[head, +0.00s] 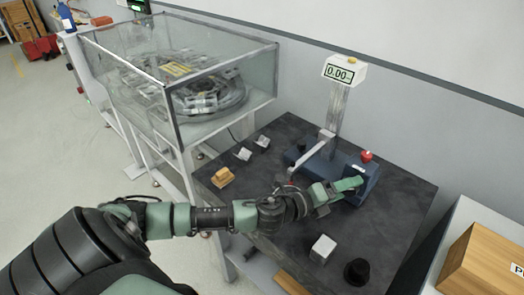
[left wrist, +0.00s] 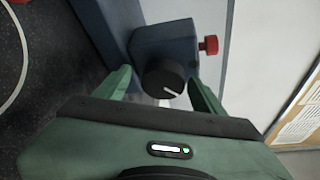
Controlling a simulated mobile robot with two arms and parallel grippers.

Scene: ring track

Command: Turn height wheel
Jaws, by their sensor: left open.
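A black round knob (left wrist: 163,78) with a white line on its face, which looks like the height wheel, sits on the end of a blue block (left wrist: 165,42). In the left wrist view, the two green fingers of my open left gripper (left wrist: 160,82) are on either side of the knob, with a small gap at the left finger. In the head view my left gripper (head: 338,190) is at the front of the blue device (head: 365,185) on the dark table; it hides the knob there. My right gripper is not in view.
A post with a display (head: 341,72) reading 0.00 rises behind the device. A red knob (head: 366,155) is on the device. A white block (head: 322,248), a black round piece (head: 357,270) and a wooden piece (head: 222,177) stand on the dark table (head: 400,215). A glass case (head: 215,125) stands at left.

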